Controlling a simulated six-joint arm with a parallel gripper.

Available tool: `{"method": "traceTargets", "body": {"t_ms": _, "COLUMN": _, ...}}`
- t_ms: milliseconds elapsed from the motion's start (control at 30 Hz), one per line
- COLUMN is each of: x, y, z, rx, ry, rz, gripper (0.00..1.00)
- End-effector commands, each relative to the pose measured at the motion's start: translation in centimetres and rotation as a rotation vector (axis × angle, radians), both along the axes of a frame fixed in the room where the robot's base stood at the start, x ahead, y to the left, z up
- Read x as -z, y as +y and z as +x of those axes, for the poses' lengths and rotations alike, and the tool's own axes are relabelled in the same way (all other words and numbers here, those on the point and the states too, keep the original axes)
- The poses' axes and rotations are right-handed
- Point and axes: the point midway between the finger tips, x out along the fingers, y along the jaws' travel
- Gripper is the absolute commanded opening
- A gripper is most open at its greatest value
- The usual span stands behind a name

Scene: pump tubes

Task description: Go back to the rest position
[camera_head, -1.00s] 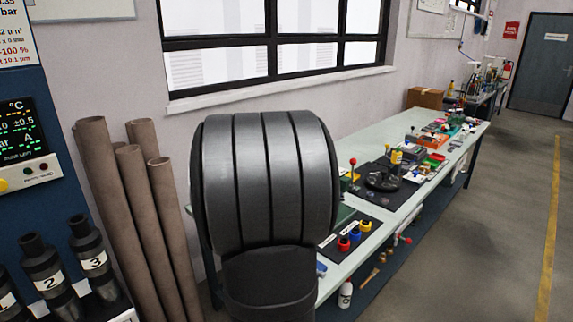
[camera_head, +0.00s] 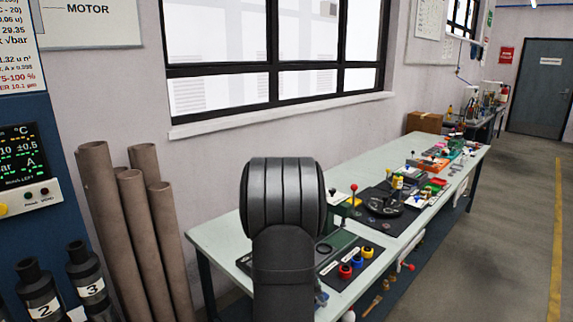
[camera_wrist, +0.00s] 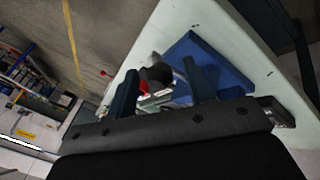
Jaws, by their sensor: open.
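My gripper (camera_wrist: 160,88) shows in the wrist view with its two dark fingers spread apart and no object clearly held. A small black and red thing (camera_wrist: 157,76) shows in the gap between the fingers; I cannot tell its distance. In the head view my own dark grey arm link stands in front of the bench, and the gripper itself is hidden. Dark pump tubes marked 2 (camera_head: 38,290) and 3 (camera_head: 88,275) stand at the lower left.
A long pale green workbench (camera_head: 215,237) runs along the wall. Red, blue and yellow knobs (camera_head: 357,262) sit near its front edge. A black mat (camera_head: 385,218) and several small items lie farther back. Brown pipes (camera_head: 110,215) lean on the wall. The floor at right is clear.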

Motion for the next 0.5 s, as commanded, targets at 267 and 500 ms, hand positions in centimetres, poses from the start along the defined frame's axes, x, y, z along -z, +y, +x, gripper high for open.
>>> {"method": "traceTargets", "body": {"t_ms": 267, "x": 1.23, "y": -0.52, "z": 0.43, "rx": 0.0, "ry": 0.0, "rz": 0.0, "gripper": 0.48}}
{"method": "traceTargets", "body": {"t_ms": 500, "x": 1.23, "y": -0.54, "z": 0.45, "rx": 0.0, "ry": -0.001, "rz": 0.0, "gripper": 0.48}}
